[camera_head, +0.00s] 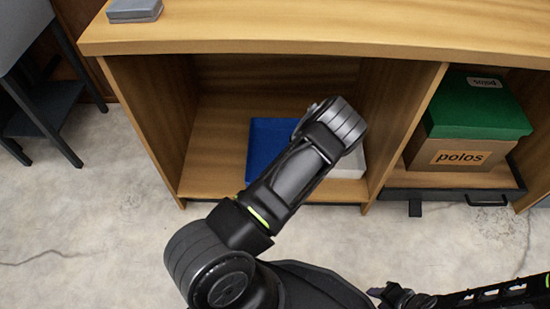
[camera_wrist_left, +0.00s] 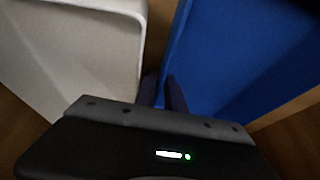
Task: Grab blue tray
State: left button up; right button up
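The blue tray (camera_head: 269,140) lies on the bottom board of the open middle compartment, partly hidden by my left arm. It fills the right of the left wrist view (camera_wrist_left: 245,55). A white tray (camera_head: 350,163) lies to its right in the head view and shows at the left of the left wrist view (camera_wrist_left: 70,50). The fingers of my left gripper (camera_wrist_left: 162,92) are close together at the gap between the trays, by the blue tray's near edge. Whether they pinch that edge is unclear. My right gripper (camera_head: 388,293) is low at the bottom edge, its fingers unclear.
A green-lidded box (camera_head: 470,115) marked "polos" sits in the right compartment above a dark drawer front (camera_head: 450,195). The wooden counter top (camera_head: 300,25) overhangs my left arm's reach. A grey chair (camera_head: 40,105) stands at left. The floor in front is clear.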

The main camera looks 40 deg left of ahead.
pick_arm(q)
jog(key=shift+c, duration=0.5)
grip_shut()
jog(key=shift+r, duration=0.1)
dwell(1.3)
notch_tip(320, 180, up, 10)
jog(key=p, duration=0.4)
dwell(0.6)
